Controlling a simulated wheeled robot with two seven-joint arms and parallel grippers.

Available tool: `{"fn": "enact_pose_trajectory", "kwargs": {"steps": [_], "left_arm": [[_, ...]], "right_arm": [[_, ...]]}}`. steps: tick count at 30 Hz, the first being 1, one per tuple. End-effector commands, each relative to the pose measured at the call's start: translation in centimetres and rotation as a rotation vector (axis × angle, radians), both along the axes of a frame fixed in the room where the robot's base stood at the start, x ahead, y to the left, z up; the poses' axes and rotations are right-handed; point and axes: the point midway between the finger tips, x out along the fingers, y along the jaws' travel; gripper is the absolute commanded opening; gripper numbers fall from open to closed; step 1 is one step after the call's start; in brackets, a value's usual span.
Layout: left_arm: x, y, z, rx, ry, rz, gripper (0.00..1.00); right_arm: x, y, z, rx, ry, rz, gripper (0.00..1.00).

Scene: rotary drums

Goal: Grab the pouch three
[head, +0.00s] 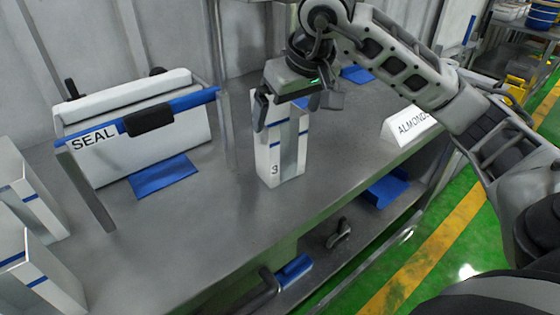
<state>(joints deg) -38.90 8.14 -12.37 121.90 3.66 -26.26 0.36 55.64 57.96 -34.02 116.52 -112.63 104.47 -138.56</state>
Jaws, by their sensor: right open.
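The pouch three (270,165) is a white and grey upright box-like pack with blue bands and a "3" low on its front. It stands on the grey metal table in the middle of the head view. My right gripper (292,112) is above and around its top, pointing down, with the fingers apart. One finger is at the pouch's left side and the other is near its upper right. I cannot tell whether the fingers touch it. My left gripper is not in view.
A white sealer marked "SEAL" (190,128) stands at the left, with a blue mat (163,177) before it. Two more packs (30,190) stand at the left edge. An "ALMONDS" sign (408,127) is at the right. The table's front middle (200,240) is clear.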

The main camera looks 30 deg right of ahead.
Motion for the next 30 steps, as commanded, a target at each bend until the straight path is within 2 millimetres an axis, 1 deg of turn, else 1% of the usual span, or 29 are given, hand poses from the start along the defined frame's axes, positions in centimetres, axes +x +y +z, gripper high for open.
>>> {"fn": "enact_pose_trajectory", "kwargs": {"steps": [1, 3, 8, 10, 14, 18, 21, 27, 29, 30], "left_arm": [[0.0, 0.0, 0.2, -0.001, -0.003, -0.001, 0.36], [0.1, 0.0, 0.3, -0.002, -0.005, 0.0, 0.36], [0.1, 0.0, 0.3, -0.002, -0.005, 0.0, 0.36], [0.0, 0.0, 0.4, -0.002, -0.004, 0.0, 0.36], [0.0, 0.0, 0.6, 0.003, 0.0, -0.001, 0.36], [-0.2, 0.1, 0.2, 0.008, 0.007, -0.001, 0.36], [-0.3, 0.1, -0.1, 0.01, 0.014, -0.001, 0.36], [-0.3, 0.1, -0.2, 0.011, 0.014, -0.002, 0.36], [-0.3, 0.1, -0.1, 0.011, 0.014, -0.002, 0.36], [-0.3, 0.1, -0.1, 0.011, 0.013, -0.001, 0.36]], "right_arm": [[0.3, 0.0, -0.9, 0.002, 0.003, 0.001, 1.0], [0.6, 0.0, -1.6, 0.002, 0.002, 0.0, 1.0], [1.0, 0.0, -2.4, 0.003, 0.001, 0.0, 1.0], [1.3, 0.0, -3.0, 0.003, 0.003, 0.0, 1.0], [2.1, -0.1, -4.9, 0.005, 0.005, 0.0, 1.0], [2.8, -0.2, -6.4, 0.004, 0.001, 0.001, 1.0], [3.0, -0.2, -6.9, 0.003, 0.0, 0.001, 1.0], [3.1, -0.2, -6.9, 0.003, -0.001, 0.001, 1.0], [3.1, -0.2, -6.9, 0.003, -0.001, 0.001, 0.83], [3.1, -0.2, -6.9, 0.003, -0.001, 0.001, 0.72]]}}
